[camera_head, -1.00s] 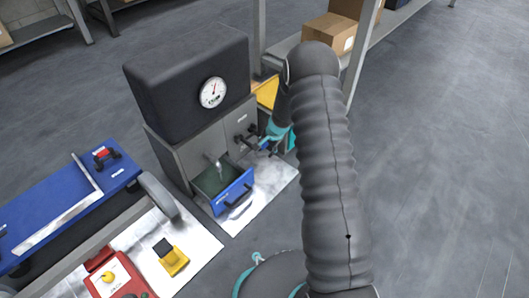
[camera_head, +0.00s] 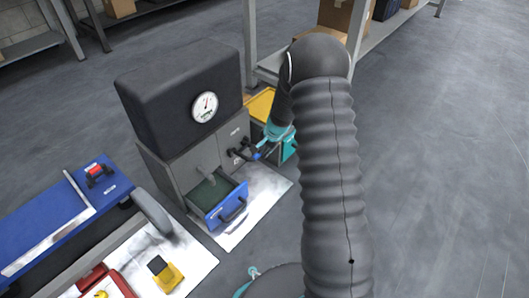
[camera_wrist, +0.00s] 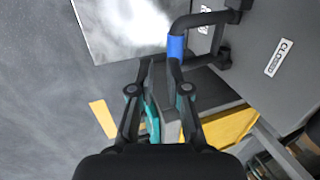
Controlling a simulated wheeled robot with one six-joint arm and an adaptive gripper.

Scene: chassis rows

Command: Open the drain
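A dark machine (camera_head: 182,90) with a round gauge stands on a grey cabinet. On the cabinet's side is a black bent drain lever (camera_head: 240,152) with a blue sleeve. In the wrist view the lever (camera_wrist: 205,18) bends down to its blue sleeve, close to my right fingertip. A "CLOSED" label (camera_wrist: 281,58) is on the panel beside it. My gripper (camera_wrist: 162,66) has its fingertips a narrow gap apart, with nothing seen clamped between them. Whether a finger touches the sleeve I cannot tell. In the head view my arm partly hides the gripper (camera_head: 264,149).
A blue-fronted drawer (camera_head: 227,207) is pulled out below a spout. A yellow-topped bin (camera_head: 262,104) stands behind my gripper. A blue bench (camera_head: 60,215) is at left, with a yellow device (camera_head: 168,277) in front. Shelving with boxes is behind; the floor at right is clear.

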